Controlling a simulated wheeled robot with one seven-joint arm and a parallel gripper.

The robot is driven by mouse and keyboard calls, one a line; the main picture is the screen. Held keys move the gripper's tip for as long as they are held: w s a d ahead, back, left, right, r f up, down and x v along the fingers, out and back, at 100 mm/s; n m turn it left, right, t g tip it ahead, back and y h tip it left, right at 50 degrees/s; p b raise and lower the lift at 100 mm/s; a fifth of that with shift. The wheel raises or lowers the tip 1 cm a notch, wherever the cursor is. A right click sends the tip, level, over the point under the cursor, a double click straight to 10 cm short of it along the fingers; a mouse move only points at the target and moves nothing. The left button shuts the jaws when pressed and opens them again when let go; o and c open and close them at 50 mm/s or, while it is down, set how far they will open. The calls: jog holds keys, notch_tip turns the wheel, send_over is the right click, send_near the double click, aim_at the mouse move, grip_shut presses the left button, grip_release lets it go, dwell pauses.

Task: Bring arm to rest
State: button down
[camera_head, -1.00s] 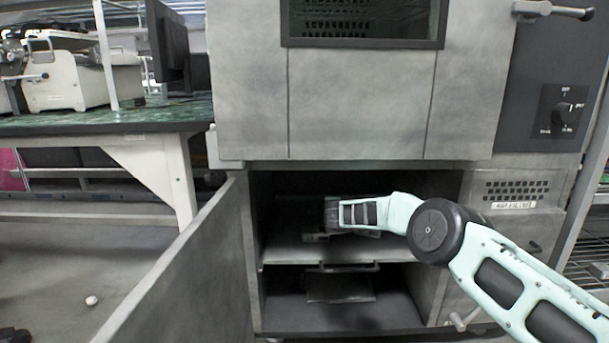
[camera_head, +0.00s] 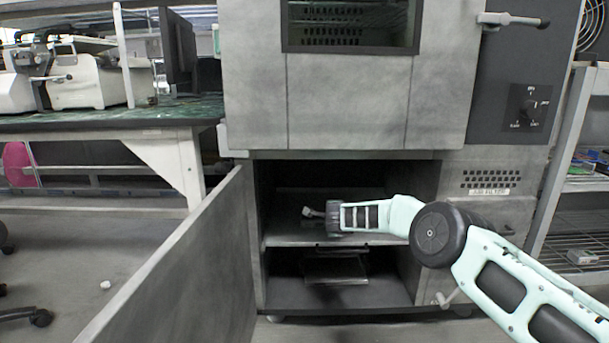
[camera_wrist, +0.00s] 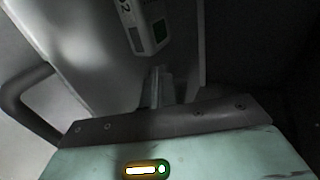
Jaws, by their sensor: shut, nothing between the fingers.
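My arm reaches from the right into the open lower compartment of a grey metal cabinet (camera_head: 350,105). My gripper (camera_head: 308,212) points left inside, above the upper shelf (camera_head: 285,240). Its small fingertips look shut and hold nothing. In the wrist view the narrow shut fingers (camera_wrist: 157,84) show beyond a dark metal bar and my pale green wrist housing. A grey box-like part with a white label (camera_wrist: 148,32) lies past them. A dark curved handle (camera_wrist: 22,98) is at the left.
The cabinet door (camera_head: 185,270) stands open on the left. A flat tray-like piece (camera_head: 337,268) sits in the lower level. A green-topped workbench (camera_head: 110,117) is at the left, a wire rack (camera_head: 570,225) at the right. Open floor (camera_head: 60,265) lies left of the door.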

jog(key=shift+s, duration=0.3)
jog(key=s+a+r+n+g+y+p, duration=0.1)
jog(key=s+a+r+n+y, duration=0.2)
jog(key=s+a+r+n, duration=0.4)
jog(key=s+a+r+n+g+y+p, duration=0.1)
jog(key=s+a+r+n+y+p, duration=0.1)
jog(key=s+a+r+y, duration=0.55)
jog(key=s+a+r+n+g+h+p, duration=0.3)
jog(key=s+r+n, duration=0.5)
jog(key=s, duration=0.7)
jog(key=s+d+r+n+g+h, duration=0.1)
jog(key=s+d+n+g, duration=0.1)
jog(key=s, duration=0.6)
jog(key=s+d+r+n+g, duration=0.1)
jog(key=s+d+n+g, duration=0.15)
jog(key=s, duration=0.65)
jog(key=s+d+f+n+g+h+p, duration=0.2)
jog(key=s+d+n+g+h, duration=0.3)
jog(key=s+d, duration=1.4)
notch_tip(320, 180, up, 38)
jog(key=s+t+p, duration=0.1)
jog(key=t+p, duration=0.1)
jog(key=p, duration=3.6)
jog(key=shift+a+r+m+h, duration=0.15)
jog(key=shift+a+m+h, duration=0.25)
jog(key=shift+m+h, duration=0.05)
jog(key=shift+t, duration=0.25)
